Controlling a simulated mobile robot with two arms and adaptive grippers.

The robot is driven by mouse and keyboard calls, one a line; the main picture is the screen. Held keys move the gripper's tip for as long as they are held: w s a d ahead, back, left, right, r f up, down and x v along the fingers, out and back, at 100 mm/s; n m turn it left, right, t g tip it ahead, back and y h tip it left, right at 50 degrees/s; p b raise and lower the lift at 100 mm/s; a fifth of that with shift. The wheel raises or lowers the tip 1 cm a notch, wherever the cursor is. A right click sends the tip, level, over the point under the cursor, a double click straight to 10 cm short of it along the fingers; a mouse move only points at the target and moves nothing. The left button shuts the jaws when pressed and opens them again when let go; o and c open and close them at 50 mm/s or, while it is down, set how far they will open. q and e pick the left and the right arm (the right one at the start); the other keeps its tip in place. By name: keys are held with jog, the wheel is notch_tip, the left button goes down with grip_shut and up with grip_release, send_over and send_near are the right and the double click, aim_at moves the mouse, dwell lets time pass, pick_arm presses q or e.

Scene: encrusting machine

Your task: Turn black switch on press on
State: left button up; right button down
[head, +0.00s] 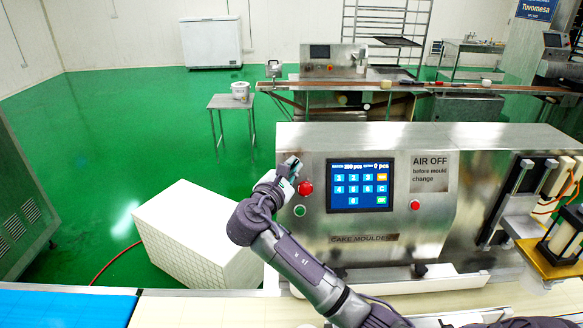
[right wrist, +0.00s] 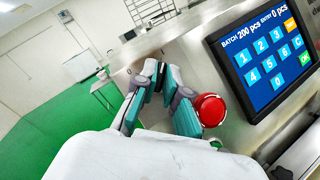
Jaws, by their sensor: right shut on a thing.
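My right gripper (head: 290,170) is at the upper left of the press (head: 460,160) front, left of the touch screen (head: 360,185). In the right wrist view its teal-padded fingers (right wrist: 158,78) are close together at the tips and shut on the black switch, which they hide almost fully. I cannot tell which way the switch is turned. The screen is lit blue with number keys, and it also shows in the right wrist view (right wrist: 265,55). My left gripper is in neither view.
A red button (head: 305,188) sits close beside my right fingers, with a green button (head: 299,210) below it. Another red button (head: 415,205) is right of the screen. A white block-like stack (head: 195,235) stands on the floor to the left.

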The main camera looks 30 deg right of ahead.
jog(key=c, duration=1.2)
grip_release()
jog(key=shift+d, duration=0.1)
jog(key=shift+c, duration=0.2)
jog(key=v, duration=1.2)
